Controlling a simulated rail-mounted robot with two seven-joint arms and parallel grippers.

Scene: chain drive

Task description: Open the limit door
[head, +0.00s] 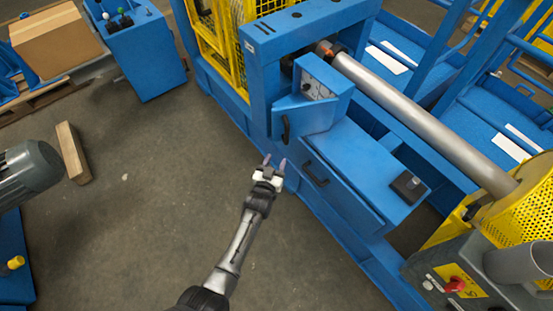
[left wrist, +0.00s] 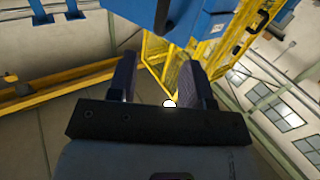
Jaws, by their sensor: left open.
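The limit door looks to be the small blue door (head: 305,117) with a dark upright handle (head: 285,128), on the front of the blue machine. It sits just below a box with a dial panel (head: 315,87) and seems to stand out at an angle; I cannot tell how far it is open. My left gripper (head: 274,161) is open and empty, just below the handle in the head view, apart from it. In the left wrist view its two fingers (left wrist: 157,80) are spread, with a dark handle (left wrist: 162,14) on a blue surface beyond them. My right gripper is not in view.
A blue drawer-like front with a second dark handle (head: 315,174) lies below right of the door. A long metal shaft (head: 425,120) runs above it. Yellow mesh guards (head: 222,40) stand behind. The concrete floor (head: 150,220) at left is mostly clear, with a wooden block (head: 73,152).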

